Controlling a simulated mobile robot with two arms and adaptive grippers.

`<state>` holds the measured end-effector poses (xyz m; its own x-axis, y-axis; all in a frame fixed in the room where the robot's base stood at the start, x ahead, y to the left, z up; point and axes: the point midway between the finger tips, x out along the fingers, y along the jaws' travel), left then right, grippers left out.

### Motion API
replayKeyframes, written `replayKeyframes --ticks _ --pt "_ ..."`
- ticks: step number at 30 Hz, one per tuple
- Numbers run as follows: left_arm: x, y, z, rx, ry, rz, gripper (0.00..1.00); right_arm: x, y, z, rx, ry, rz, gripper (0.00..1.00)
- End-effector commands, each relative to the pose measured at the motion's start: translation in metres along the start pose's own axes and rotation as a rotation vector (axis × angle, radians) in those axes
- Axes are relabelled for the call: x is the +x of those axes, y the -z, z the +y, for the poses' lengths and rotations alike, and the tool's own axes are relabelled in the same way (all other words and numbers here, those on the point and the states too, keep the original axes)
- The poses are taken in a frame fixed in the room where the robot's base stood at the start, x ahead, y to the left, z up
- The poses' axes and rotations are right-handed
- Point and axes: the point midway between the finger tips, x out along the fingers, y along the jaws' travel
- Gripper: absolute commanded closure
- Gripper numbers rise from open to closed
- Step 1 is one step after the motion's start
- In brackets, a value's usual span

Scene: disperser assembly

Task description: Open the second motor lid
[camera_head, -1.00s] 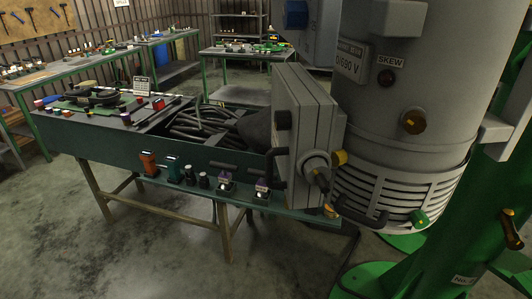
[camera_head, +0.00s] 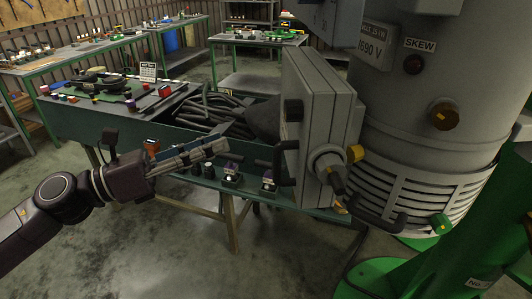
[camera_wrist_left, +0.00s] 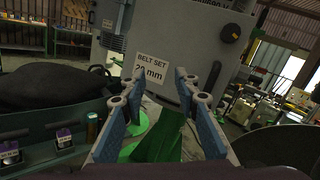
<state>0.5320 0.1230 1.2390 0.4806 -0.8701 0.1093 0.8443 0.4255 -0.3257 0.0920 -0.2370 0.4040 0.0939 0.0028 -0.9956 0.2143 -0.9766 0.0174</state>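A large grey cylindrical motor (camera_head: 435,100) stands at the right of the head view. A layered grey box with a flat cover (camera_head: 322,115) juts from its left side, and seems to be the motor box with the lid. I cannot tell which part is the second lid. My left gripper (camera_head: 222,147) is left of the box, apart from it, over the bench front. In the left wrist view its fingers (camera_wrist_left: 158,75) are spread and empty. My right gripper is not shown.
A green bench (camera_head: 85,122) holds a bin of dark hoses (camera_head: 215,112); small parts line its front ledge. A "BELT SET 20 mm" sign (camera_wrist_left: 150,70) shows between my fingers in the wrist view. A green stand (camera_head: 430,262) is at right. Open floor lies in front.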

Motion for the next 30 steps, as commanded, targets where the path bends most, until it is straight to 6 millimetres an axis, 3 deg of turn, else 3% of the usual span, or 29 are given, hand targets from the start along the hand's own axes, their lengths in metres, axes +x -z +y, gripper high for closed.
replayKeyframes --ticks 1,3,7,13,24,30 --pt "0.0 0.002 -0.029 0.103 0.051 0.046 0.71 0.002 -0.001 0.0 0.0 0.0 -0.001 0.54" --pt "-0.001 0.006 -0.059 0.212 0.106 0.093 0.71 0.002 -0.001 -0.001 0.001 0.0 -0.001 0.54" --pt "-0.003 0.013 -0.087 0.315 0.16 0.137 0.71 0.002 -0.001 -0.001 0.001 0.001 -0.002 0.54" --pt "0.007 0.011 -0.094 0.329 0.169 0.14 0.71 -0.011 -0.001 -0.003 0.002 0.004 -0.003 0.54" --pt "0.054 0.017 -0.101 0.324 0.169 0.138 0.71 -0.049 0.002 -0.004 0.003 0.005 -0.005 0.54" --pt "0.069 0.023 -0.101 0.325 0.167 0.139 0.71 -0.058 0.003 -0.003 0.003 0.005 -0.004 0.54"
